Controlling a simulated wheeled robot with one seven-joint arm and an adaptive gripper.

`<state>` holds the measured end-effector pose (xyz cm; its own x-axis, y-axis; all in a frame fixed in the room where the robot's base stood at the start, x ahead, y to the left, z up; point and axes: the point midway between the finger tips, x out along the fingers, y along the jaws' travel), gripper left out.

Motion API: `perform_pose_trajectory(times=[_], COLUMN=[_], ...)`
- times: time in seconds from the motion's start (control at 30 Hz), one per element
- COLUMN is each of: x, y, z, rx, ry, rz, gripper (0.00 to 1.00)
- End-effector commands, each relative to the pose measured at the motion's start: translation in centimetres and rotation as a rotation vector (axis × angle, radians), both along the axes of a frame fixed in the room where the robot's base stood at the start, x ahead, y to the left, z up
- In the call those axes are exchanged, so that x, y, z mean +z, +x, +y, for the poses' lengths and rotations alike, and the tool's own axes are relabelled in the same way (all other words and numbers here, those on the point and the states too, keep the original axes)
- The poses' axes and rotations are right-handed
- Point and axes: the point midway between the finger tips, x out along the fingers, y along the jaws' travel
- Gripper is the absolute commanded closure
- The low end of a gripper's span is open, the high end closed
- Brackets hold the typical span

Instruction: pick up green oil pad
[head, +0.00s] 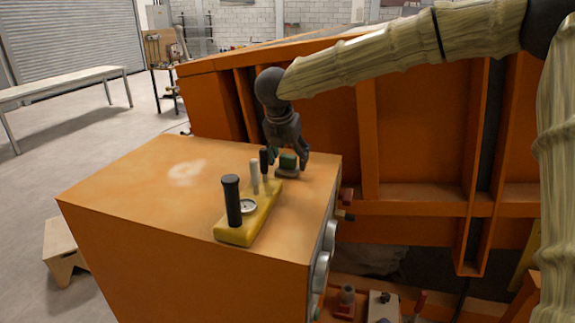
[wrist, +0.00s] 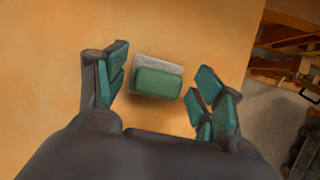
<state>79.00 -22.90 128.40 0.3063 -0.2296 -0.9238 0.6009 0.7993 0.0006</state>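The green oil pad (wrist: 158,83) lies on a grey base (wrist: 163,64) on top of the orange cabinet. In the head view the pad (head: 288,161) shows between my fingers, near the cabinet's far right corner. My gripper (wrist: 160,90) is open, with teal-lined fingers on the left and right of the pad. A gap shows on each side in the wrist view, so neither finger appears to touch it. In the head view my gripper (head: 288,155) points down over the pad.
A yellow block (head: 235,232) with a black handle (head: 232,200), a dial and two thinner upright pieces stands close by on the orange cabinet top (head: 130,195). The cabinet's left part is clear. A large orange frame (head: 415,140) rises behind and to the right.

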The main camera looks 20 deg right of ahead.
Motion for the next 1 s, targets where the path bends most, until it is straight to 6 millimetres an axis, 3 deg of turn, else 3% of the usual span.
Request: perform_pose_trajectory(times=[0.03, 0.27, 0.67, 1.0], x=[0.0, 0.0, 0.4, 3.4], y=[0.0, 0.0, 0.0, 0.0], z=[0.0, 0.0, 0.0, 0.0], rx=[0.0, 0.0, -0.001, -0.001], ry=[0.0, 0.0, 0.0, 0.0], rz=[0.0, 0.0, -0.002, -0.002], gripper=[0.39, 0.81, 0.81, 0.81])
